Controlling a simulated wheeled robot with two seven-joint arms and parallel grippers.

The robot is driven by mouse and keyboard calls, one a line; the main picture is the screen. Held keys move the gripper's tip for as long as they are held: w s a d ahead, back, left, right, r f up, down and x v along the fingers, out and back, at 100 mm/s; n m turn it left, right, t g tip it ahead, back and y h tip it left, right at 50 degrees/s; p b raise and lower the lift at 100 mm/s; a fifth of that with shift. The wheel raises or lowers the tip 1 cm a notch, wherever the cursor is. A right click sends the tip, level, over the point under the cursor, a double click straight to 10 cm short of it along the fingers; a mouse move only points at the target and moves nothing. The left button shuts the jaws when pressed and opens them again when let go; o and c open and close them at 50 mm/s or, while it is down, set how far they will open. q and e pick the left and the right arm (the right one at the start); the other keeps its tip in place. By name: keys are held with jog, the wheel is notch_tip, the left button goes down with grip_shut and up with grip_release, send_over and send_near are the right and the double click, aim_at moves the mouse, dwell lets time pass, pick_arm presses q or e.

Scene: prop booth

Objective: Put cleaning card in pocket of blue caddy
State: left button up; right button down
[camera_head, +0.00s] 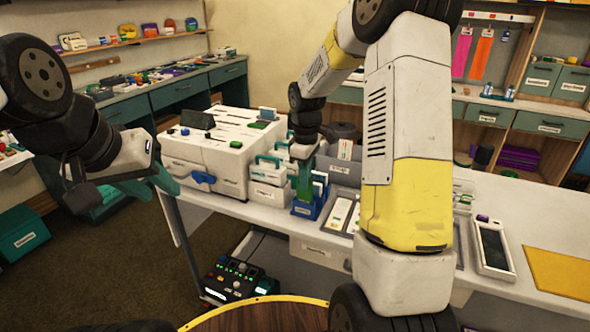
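The blue caddy (306,211) stands on the white table, left of the yellow-and-white arm, with pale cards or slips (320,179) upright at its right side. My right gripper (304,188) points down over the caddy's left part, its green fingers close to or inside it. The fingers look near each other, but I cannot make out whether they hold anything. I cannot pick out the cleaning card with certainty. My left gripper (133,188) hangs empty left of the table, with its green fingers apart.
A white printer-like machine (215,150) stands left of the caddy. My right arm hides the table's middle. A handheld device (492,250) and yellow mat (560,272) lie at right.

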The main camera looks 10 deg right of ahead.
jog(key=shift+f, duration=0.4)
jog(key=shift+f, duration=0.2)
jog(key=c, duration=1.6)
grip_release()
jog(key=shift+o, duration=0.2)
jog(key=shift+r, duration=3.9)
